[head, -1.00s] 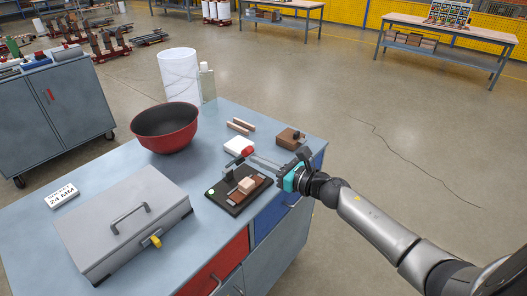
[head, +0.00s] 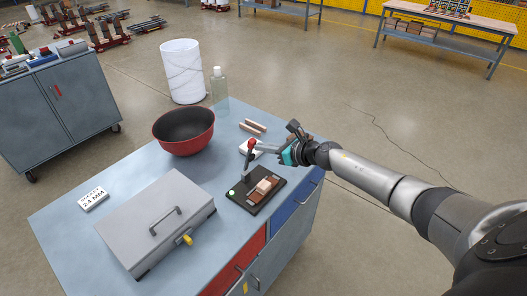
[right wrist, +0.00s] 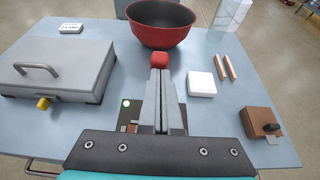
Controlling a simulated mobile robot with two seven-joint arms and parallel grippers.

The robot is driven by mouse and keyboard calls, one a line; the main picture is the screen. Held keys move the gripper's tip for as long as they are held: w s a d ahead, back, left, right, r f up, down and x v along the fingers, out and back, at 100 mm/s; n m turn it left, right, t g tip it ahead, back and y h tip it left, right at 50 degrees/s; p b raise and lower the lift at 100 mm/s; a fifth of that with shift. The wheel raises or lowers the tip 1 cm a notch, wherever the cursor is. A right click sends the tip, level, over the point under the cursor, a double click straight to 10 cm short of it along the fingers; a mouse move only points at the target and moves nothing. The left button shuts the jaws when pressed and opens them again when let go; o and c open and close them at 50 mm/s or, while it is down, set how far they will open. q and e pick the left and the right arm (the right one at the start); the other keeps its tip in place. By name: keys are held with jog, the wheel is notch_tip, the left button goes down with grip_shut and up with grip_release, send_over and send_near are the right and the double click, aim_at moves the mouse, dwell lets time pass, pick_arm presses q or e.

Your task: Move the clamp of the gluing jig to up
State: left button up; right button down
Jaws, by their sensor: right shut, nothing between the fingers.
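The gluing jig (head: 257,196) is a dark base plate on the blue-grey bench top, with a lit green lamp (head: 232,192) at its left corner. A pale block on brown wood (head: 264,187) lies on it. Its clamp lever (head: 247,165) stands steeply up and ends in a red knob (head: 252,143). My right gripper (head: 258,147) is shut and empty, its fingertips at the knob. In the right wrist view the red knob (right wrist: 160,59) shows just beyond the fingertips; I cannot tell whether they touch. The fingers hide much of the jig there. My left gripper is not in view.
A grey toolbox (head: 155,220) stands left of the jig, and a red bowl (head: 184,135) behind it. A white block (right wrist: 202,84), wooden strips (right wrist: 226,67) and a brown block (right wrist: 262,122) lie to the right in the wrist view.

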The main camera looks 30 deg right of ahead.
aim_at(253, 139)
jog(key=w, duration=0.1)
jog(key=w+a+r, duration=0.1)
jog(key=w, duration=0.1)
jog(key=shift+r, duration=0.2)
jog(key=shift+w+a+r, duration=0.2)
jog(key=shift+w+a, duration=0.15)
jog(key=shift+w, duration=0.4)
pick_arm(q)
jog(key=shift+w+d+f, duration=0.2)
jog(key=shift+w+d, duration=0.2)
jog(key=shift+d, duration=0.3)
pick_arm(e)
jog(key=shift+w+a+r, duration=0.15)
jog(key=shift+w, duration=0.2)
jog(key=shift+r, duration=0.1)
